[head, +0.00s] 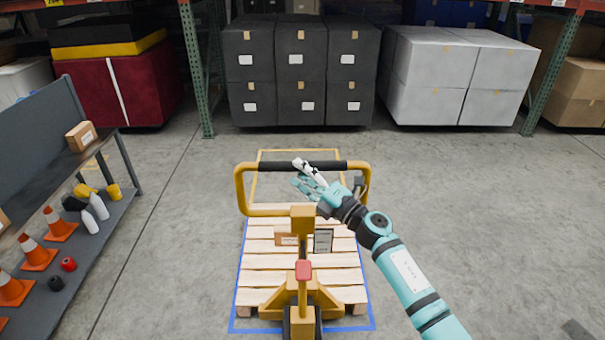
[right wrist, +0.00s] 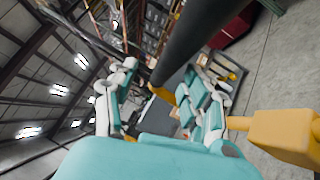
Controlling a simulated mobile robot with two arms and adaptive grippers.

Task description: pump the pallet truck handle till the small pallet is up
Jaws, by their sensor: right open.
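The yellow pallet truck handle (head: 243,190) stands upright in front of me, with a black grip bar (head: 265,167) across its top. The small wooden pallet (head: 260,262) is on the floor behind and below it, inside a blue outline. My right gripper (head: 308,175) is open at the middle of the bar. In the right wrist view its spread fingers (right wrist: 160,100) lie to either side of the dark bar (right wrist: 205,42); I cannot tell whether they touch it. My left gripper is not in view.
A small carton (head: 286,237) and a dark panel (head: 323,241) show over the pallet. A grey shelf (head: 75,235) with cones and bottles stands at left. Wrapped loads (head: 300,85) stand under the rack behind.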

